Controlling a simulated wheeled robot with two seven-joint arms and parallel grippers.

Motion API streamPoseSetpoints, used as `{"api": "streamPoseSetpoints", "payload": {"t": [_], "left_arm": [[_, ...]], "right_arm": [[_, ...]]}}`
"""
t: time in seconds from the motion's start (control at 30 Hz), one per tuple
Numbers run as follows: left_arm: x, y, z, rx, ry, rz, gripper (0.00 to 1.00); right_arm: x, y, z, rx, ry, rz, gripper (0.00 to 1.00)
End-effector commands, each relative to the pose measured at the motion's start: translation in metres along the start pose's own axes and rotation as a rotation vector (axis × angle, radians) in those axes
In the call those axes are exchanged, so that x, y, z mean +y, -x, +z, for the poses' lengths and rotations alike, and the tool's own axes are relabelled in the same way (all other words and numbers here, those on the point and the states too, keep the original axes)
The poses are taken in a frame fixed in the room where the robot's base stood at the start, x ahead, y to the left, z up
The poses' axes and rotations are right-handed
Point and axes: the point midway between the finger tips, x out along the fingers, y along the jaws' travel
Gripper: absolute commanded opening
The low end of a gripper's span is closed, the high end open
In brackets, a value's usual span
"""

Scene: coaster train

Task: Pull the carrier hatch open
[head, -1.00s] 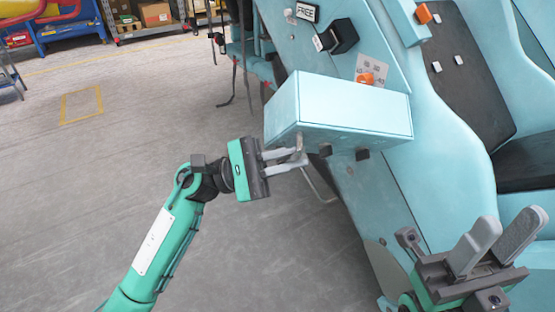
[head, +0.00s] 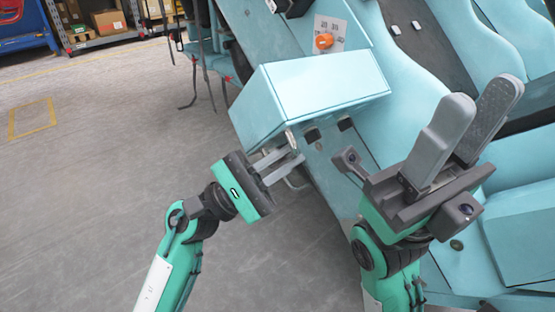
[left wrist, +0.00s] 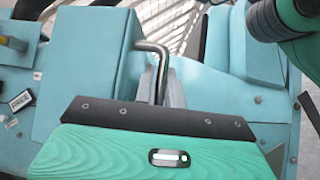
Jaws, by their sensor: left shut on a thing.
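The carrier hatch (head: 318,85) is a light-blue, box-shaped part that stands out from the sloping side of the coaster car. It also fills the left of the left wrist view (left wrist: 85,65). A bent metal handle (left wrist: 157,62) is on its side. My left gripper (head: 287,163) is below the hatch in the head view, its fingers shut on the handle; the exact contact is partly hidden in both views. My right gripper (head: 478,112) is open and empty, fingers pointing up in the picture, in front of the car's seats.
An orange knob (head: 323,41) on a label plate sits just above the hatch. Blue seats (head: 405,85) lie to the right, behind my right gripper. Grey floor (head: 90,170) is open on the left. Shelves with boxes (head: 105,20) stand at the back.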

Motion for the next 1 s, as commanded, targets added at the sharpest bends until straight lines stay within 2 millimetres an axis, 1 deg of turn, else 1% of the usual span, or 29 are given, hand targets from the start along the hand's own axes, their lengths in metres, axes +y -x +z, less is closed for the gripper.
{"api": "streamPoseSetpoints", "payload": {"t": [0.47,0.5,0.53,0.83,0.93,1.0], "left_arm": [[-0.002,0.0,0.0,0.0,-0.004,0.005,0.0],[-0.002,0.0,0.0,0.0,-0.004,0.005,0.19],[-0.002,0.0,0.0,0.0,-0.004,0.005,0.2],[-0.001,0.001,-0.001,0.001,-0.004,0.005,0.2],[-0.001,0.009,-0.001,0.002,-0.004,0.005,0.2],[-0.002,0.02,-0.002,0.004,-0.002,0.006,0.2]], "right_arm": [[0.0,-0.001,0.0,0.003,0.0,0.001,0.36],[0.0,-0.001,0.0,0.003,0.0,0.001,0.36],[0.0,-0.001,0.0,0.003,0.0,0.001,0.36],[0.0,-0.001,0.0,0.004,0.0,0.001,0.36],[0.0,0.0,0.0,0.004,0.0,0.001,0.36],[0.0,0.0,0.0,0.003,0.0,0.001,0.36]]}}
